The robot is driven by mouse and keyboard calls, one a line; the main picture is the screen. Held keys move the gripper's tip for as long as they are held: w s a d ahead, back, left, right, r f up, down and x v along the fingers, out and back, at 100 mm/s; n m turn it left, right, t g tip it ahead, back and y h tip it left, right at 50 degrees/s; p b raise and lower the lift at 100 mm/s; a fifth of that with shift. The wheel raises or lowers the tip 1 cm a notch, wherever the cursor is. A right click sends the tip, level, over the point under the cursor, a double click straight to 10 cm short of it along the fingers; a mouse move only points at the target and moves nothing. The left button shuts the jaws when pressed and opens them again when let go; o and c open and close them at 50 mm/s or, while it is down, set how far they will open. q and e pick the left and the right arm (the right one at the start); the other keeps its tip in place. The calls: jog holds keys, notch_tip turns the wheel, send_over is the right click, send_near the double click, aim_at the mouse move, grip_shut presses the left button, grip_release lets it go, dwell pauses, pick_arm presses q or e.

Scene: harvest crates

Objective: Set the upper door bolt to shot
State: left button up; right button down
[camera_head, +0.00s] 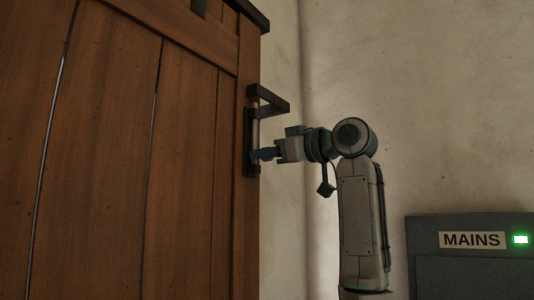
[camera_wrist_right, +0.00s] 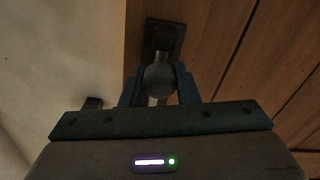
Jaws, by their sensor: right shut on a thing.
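The upper door bolt is at the right edge of the brown wooden door (camera_head: 190,130). Its dark backplate (camera_head: 248,150) is fixed upright on the door, with a dark bracket (camera_head: 272,98) sticking out to the right above it. In the right wrist view the bolt's round grey knob (camera_wrist_right: 159,78) sits between the two blue fingers, and a pale rod shows above and below it. My right gripper (camera_head: 262,154) is shut on the knob; it also shows in the right wrist view (camera_wrist_right: 159,88). My left gripper is not in view.
A grey box labelled MAINS (camera_head: 470,270) with a lit green light is on the wall at the lower right. A plain pale wall (camera_head: 430,90) lies behind my right arm. A dark beam (camera_head: 250,14) crosses the door's top corner.

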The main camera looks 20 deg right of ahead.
aim_at(256, 132)
notch_tip(256, 132, up, 4)
jog(key=shift+r, duration=0.25)
jog(key=shift+s+r, duration=0.15)
jog(key=shift+r, duration=0.2)
jog(key=c, duration=1.1)
grip_release()
jog(key=shift+f, duration=0.1)
jog(key=shift+d, duration=0.15)
jog(key=b+v, duration=0.6)
jog(key=v, duration=0.4)
jog(key=shift+s, duration=0.25)
